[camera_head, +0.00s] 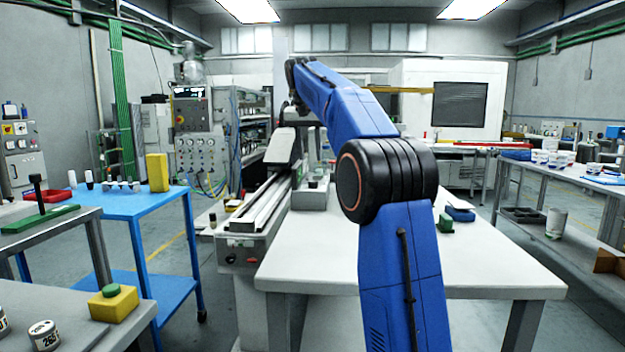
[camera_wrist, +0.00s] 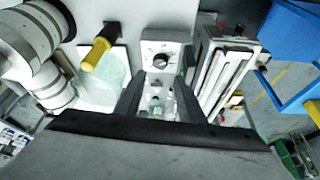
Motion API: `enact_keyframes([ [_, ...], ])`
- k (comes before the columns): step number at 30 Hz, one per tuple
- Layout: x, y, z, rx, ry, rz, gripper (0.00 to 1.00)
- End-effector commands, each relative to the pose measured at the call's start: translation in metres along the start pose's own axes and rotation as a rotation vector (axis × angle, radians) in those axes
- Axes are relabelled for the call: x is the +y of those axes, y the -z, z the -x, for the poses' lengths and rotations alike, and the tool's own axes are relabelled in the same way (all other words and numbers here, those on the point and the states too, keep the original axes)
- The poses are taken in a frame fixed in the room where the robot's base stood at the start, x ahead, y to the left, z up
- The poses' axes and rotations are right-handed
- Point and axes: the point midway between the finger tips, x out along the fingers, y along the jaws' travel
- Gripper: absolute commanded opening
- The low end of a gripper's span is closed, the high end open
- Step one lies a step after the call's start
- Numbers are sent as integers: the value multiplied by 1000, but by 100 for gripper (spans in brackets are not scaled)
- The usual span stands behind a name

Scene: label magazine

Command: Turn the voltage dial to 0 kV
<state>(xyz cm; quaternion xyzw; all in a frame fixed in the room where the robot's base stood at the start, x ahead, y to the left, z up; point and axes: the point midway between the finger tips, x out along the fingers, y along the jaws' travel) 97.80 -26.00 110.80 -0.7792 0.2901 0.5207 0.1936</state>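In the wrist view, the dial (camera_wrist: 161,61) is a dark round knob with a white mark, set on the pale panel of a small box (camera_wrist: 176,45). Printed marks surround the knob, too small to read, so I cannot tell its setting. My gripper (camera_wrist: 160,82) shows as two dark fingers, spread apart, with the dial beyond their tips. No contact with the dial shows. Small pale and green items (camera_wrist: 156,100) show between the fingers. In the head view, my blue arm reaches over the white table, and the dial face cannot be made out.
A rail-like conveyor (camera_head: 262,205) runs left of the white table (camera_head: 480,275). A blue cart (camera_head: 120,203) is at the left. The table's front right is clear.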

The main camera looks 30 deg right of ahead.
Motion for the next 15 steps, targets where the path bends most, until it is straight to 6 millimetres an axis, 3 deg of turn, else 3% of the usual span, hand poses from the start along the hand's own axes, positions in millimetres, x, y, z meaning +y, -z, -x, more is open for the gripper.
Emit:
enact_keyframes([
  [15,0,-1,-87,-2,-1,0,35],
])
